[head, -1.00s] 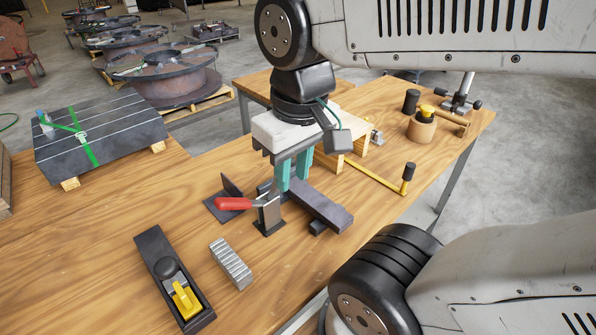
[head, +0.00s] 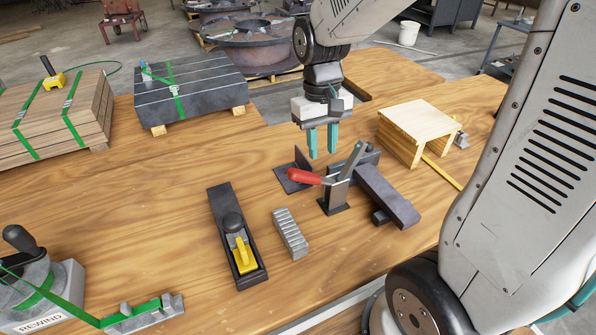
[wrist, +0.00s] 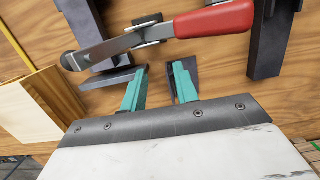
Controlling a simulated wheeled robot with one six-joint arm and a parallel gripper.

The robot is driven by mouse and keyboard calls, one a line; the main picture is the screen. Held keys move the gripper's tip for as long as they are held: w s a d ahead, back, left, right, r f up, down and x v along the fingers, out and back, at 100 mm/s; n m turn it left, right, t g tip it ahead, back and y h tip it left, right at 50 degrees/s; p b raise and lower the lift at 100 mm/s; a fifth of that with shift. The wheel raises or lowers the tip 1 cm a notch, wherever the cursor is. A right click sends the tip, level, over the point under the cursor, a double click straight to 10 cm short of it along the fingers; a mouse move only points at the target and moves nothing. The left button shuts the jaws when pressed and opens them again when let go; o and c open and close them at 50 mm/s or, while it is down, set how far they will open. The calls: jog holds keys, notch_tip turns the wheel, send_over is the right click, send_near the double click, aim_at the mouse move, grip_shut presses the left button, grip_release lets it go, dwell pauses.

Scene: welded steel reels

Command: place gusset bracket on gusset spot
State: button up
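A dark angled piece, which looks like the gusset bracket (head: 292,181), stands on the table left of the toggle clamp, with a flat plate and an upright fin. My gripper (head: 322,154) hangs above the table behind the clamp and right of the bracket. Its teal fingers are apart, with nothing visible between them. In the wrist view the open fingers (wrist: 158,82) also show, and a dark piece is partly hidden behind the right one. A long dark steel bar (head: 386,197) lies right of the clamp. I cannot make out a marked gusset spot.
The toggle clamp (head: 335,194) has a red handle (head: 305,177) reaching left, close below my gripper. A wooden stand (head: 419,122) is at the right. A hand plane (head: 236,235) and a ribbed metal block (head: 290,233) lie in front. The left middle of the table is clear.

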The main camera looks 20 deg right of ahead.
aim_at(304, 156)
jog(key=w+f+t, duration=0.1)
jog(key=w+f, duration=0.1)
jog(key=w, duration=0.6)
jog(key=shift+t, duration=0.3)
jog(key=f, duration=0.8)
jog(key=shift+s+a, duration=0.15)
jog(key=shift+s, duration=0.05)
jog(key=shift+c, duration=0.3)
grip_shut()
